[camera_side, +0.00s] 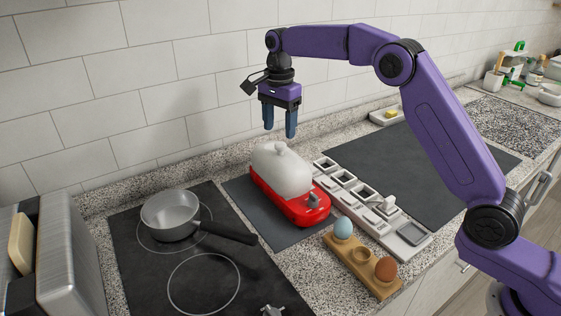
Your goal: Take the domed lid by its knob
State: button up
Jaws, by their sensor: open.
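The domed lid (281,172) is whitish and translucent. It sits on a red base (313,212) that stands on a dark mat. Its small knob (279,148) is at the top of the dome. My gripper (280,132) points straight down above the lid, near the tiled wall. Its two blue fingers are apart with nothing between them. The fingertips are a little above the knob in the picture; the exact gap in depth cannot be told.
A grey saucepan (171,215) stands on the black cooktop (150,276) at left. A wooden egg holder (352,264) with a blue egg (343,228) and a brown egg (386,269) is in front. A grey compartment tray (412,235) lies right of the red base. A dark mat (440,146) behind is clear.

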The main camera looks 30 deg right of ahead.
aim_at(279, 144)
notch_tip(279, 144, down, 6)
jog(key=shift+r, duration=0.1)
grip_shut()
